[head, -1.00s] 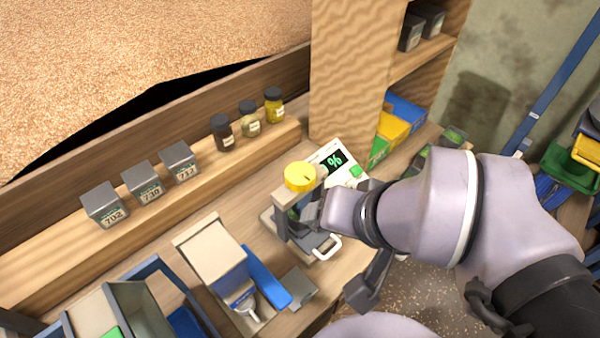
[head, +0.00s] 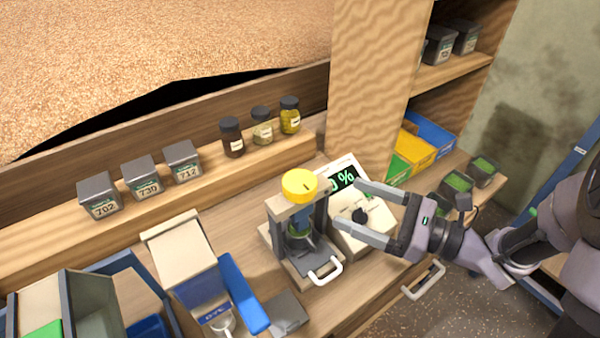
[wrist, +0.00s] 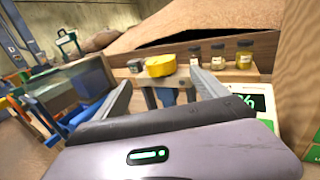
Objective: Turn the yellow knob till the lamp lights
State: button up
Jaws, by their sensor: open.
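Behind the fingers stands a white meter (head: 372,232) with a green "%" display and a dark dial. I cannot make out a lit lamp.
Small jars (head: 262,127) and numbered grey tins (head: 141,180) stand on the ledge behind. A tan and blue dispenser (head: 185,262) stands left of the frame. A wooden post (head: 372,80) rises behind the meter. Coloured bins (head: 415,150) sit at right.

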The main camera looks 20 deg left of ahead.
aim_at(285, 176)
jog(key=b+x, duration=0.2)
jog(key=x, duration=1.3)
jog(key=shift+w+b, duration=0.1)
jog(key=shift+b, duration=0.3)
jog(key=shift+c, duration=0.4)
jog(key=c, duration=1.3)
jog(key=shift+m+t, duration=0.3)
jog(key=shift+t, duration=0.2)
